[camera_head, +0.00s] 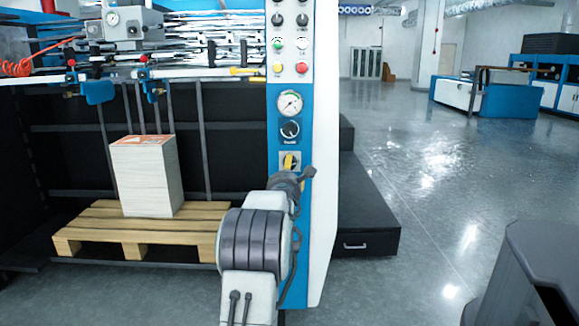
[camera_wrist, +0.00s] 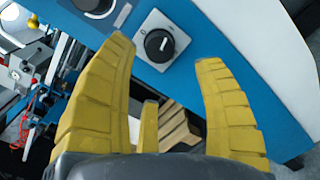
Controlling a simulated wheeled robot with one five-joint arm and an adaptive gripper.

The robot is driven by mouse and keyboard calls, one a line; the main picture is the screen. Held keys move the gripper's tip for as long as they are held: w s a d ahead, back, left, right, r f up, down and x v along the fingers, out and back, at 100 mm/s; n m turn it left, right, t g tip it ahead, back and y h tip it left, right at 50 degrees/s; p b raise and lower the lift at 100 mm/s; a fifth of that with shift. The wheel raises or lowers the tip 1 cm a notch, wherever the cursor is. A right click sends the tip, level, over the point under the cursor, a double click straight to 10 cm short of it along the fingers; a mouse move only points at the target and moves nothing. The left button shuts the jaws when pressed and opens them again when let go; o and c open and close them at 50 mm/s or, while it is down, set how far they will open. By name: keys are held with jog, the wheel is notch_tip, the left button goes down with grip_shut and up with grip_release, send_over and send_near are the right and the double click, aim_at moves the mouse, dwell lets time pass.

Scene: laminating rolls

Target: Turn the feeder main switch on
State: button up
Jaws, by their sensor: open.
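The feeder main switch is a black rotary knob on a pale square plate (camera_head: 283,156) on the blue front panel. In the wrist view the knob (camera_wrist: 158,46) shows whole, with a white mark toward its upper right edge. My gripper (camera_wrist: 165,53) has two yellow ribbed fingers, spread apart and empty, one on each side of the knob in that view. No contact with the knob is visible.
Above the switch are a black dial (camera_head: 290,129), a pressure gauge (camera_head: 290,103) and several push buttons. A paper stack (camera_head: 146,178) stands on a wooden pallet (camera_head: 190,237) at left. A black step (camera_head: 360,215) is right of the panel. Open floor lies farther right.

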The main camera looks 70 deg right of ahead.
jog(key=shift+n, duration=0.6)
jog(key=shift+x, duration=3.6)
jog(key=shift+r, duration=0.1)
jog(key=c, duration=1.2)
jog(key=shift+m, duration=1.6)
jog(key=shift+r, duration=0.1)
jog(key=o, duration=1.2)
